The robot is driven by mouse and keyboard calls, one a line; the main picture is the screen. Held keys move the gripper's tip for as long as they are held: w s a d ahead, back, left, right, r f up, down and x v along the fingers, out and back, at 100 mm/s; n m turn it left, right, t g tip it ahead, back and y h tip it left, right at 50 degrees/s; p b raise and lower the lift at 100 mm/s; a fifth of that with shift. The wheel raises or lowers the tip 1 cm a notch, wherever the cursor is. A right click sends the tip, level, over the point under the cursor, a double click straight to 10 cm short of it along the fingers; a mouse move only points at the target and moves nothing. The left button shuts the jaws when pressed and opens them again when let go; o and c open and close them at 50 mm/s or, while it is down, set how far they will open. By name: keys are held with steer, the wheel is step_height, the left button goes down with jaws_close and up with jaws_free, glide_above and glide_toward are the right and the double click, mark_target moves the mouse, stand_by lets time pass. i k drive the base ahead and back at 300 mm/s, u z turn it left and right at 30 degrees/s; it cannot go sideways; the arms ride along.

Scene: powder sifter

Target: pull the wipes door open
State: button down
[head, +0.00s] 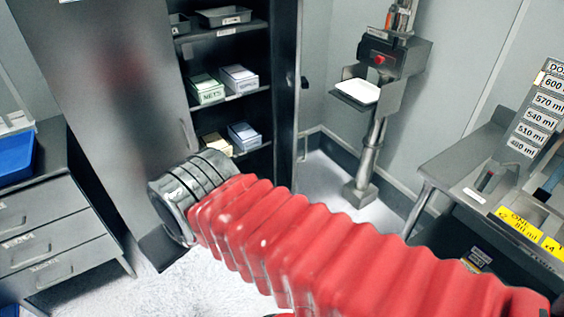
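A tall dark grey cabinet stands at the upper left. Its broad left door (105,85) has a slim upright handle (187,134) near its right edge and seems to cover the left part of the cabinet. A second door (287,95) stands open, nearly edge-on, right of the shelves. I read no wipes label on either door. My arm reaches in from the lower right, and its dark wrist overlaps the left door's lower part, below the handle. A dark flat piece under the wrist may be my gripper (162,247); its fingers are not clear, and contact with the door cannot be told.
Open shelves (228,98) hold trays and several small boxes, one marked NETS (206,90). A drawer unit (50,240) stands at the left. A post-mounted device with a white tray (357,92) and a bench (455,165) are at the right. Pale floor lies between.

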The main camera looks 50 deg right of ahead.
mark_target(288, 14)
steer(key=z, duration=0.25)
steer(key=i, duration=1.2)
steer(key=u, duration=0.45)
